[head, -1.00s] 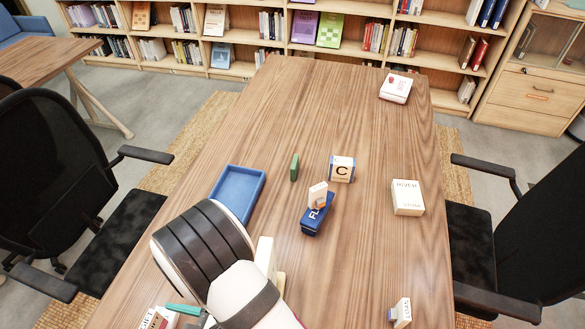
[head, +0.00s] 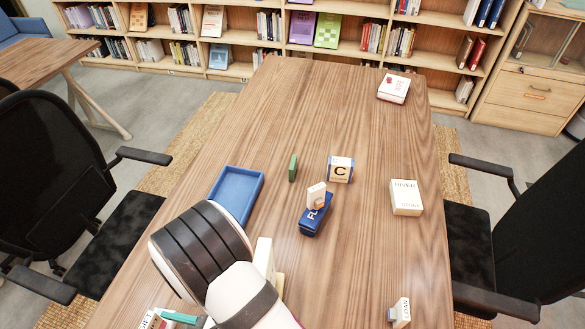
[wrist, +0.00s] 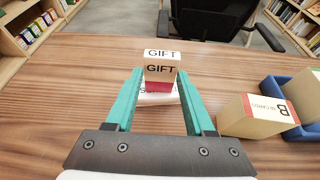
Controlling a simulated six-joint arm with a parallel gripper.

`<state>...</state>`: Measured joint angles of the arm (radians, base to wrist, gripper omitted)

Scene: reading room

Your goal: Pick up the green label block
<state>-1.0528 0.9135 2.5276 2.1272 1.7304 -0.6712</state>
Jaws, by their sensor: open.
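The green block (head: 292,168) stands upright on the wooden table in the head view, just right of the blue tray. Any label on it is too small to read. It is not visible in the wrist view. My gripper (wrist: 158,78) is open, its teal fingers apart. In the wrist view, a white and red block (wrist: 161,72) marked GIFT shows between the fingers, on or against another pale block (wrist: 157,98). Whether the fingers touch it I cannot tell. In the head view my arm hides most of the gripper, low at the left, well short of the green block.
A cream box (head: 406,197) lies farther right. The far table is mostly clear.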

